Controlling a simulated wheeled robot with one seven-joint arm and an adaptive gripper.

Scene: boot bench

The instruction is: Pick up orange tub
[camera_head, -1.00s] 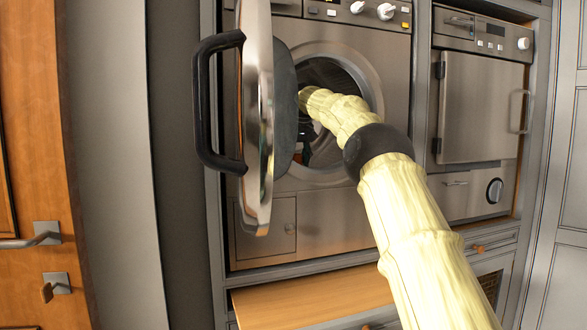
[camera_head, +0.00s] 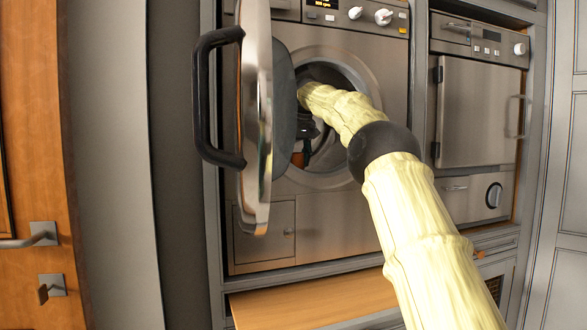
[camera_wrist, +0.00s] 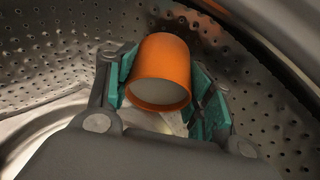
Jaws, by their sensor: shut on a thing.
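The orange tub (camera_wrist: 162,68) is in the wrist view, lying tilted with its pale, round end face towards the camera. My gripper (camera_wrist: 168,82) has its teal pads on either side of the tub and is shut on it. In the head view my arm reaches into the round opening of the washing machine (camera_head: 262,225), and my dark gripper (camera_head: 306,128) shows partly at the opening. A small brownish-orange patch shows beside it there; I cannot tell for sure that it is the tub.
The perforated metal drum (camera_wrist: 265,85) surrounds my gripper closely. The machine's round door (camera_head: 258,120) stands open on the left, near my gripper. A wooden pull-out board (camera_head: 310,300) juts out below. A second appliance (camera_head: 478,110) stands on the right.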

